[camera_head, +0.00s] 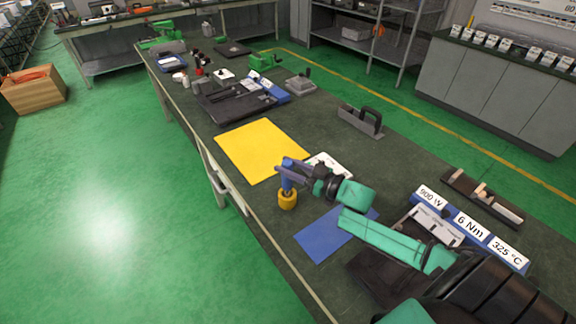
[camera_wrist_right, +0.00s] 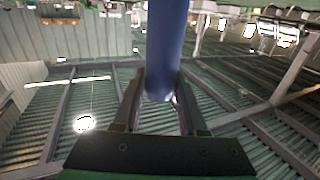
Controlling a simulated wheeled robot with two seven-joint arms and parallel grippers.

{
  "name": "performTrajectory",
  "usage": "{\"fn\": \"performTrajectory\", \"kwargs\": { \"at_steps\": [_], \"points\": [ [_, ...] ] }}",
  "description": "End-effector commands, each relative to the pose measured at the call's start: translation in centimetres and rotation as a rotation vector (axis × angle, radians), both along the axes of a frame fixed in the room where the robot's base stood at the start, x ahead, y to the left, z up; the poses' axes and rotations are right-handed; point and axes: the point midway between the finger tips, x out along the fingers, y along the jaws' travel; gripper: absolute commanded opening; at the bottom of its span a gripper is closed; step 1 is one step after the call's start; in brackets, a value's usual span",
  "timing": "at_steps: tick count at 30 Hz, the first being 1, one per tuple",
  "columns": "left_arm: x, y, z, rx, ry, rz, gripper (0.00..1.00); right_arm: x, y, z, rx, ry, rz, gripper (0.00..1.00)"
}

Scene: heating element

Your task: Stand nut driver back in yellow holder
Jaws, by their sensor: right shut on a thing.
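The nut driver shows as a blue handle (camera_head: 286,181), roughly upright, directly over the yellow holder (camera_head: 288,201). The small round holder stands on the dark bench just below the yellow sheet. My right gripper (camera_head: 284,169) is shut on the blue handle near its top. In the right wrist view the blue handle (camera_wrist_right: 165,45) runs between the two dark fingers (camera_wrist_right: 160,100). The driver's lower end meets the holder in the head view, but I cannot tell how deep it sits. The shaft is hidden. My left gripper is not in view.
A yellow sheet (camera_head: 258,148) and a blue sheet (camera_head: 318,238) lie near the holder. A white card (camera_head: 332,163) lies behind my right gripper. A labelled blue block (camera_head: 470,228) stands at the right, and a dark open-handled carrier (camera_head: 360,123) stands farther back.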

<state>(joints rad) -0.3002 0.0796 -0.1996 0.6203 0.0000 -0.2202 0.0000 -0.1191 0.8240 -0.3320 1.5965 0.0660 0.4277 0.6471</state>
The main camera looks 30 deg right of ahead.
Motion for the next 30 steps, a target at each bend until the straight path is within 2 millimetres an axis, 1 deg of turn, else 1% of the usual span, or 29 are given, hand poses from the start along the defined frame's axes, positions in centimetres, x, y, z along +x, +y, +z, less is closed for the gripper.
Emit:
{"fn": "performTrajectory", "kwargs": {
  "at_steps": [29, 30],
  "points": [
    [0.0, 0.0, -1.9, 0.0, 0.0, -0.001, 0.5, 0.0, 0.0, -2.3, 0.001, -0.004, 0.001, 0.0],
    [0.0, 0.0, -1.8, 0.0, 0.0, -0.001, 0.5, 0.0, 0.0, -2.3, 0.001, -0.004, 0.001, 0.49]
  ]
}}
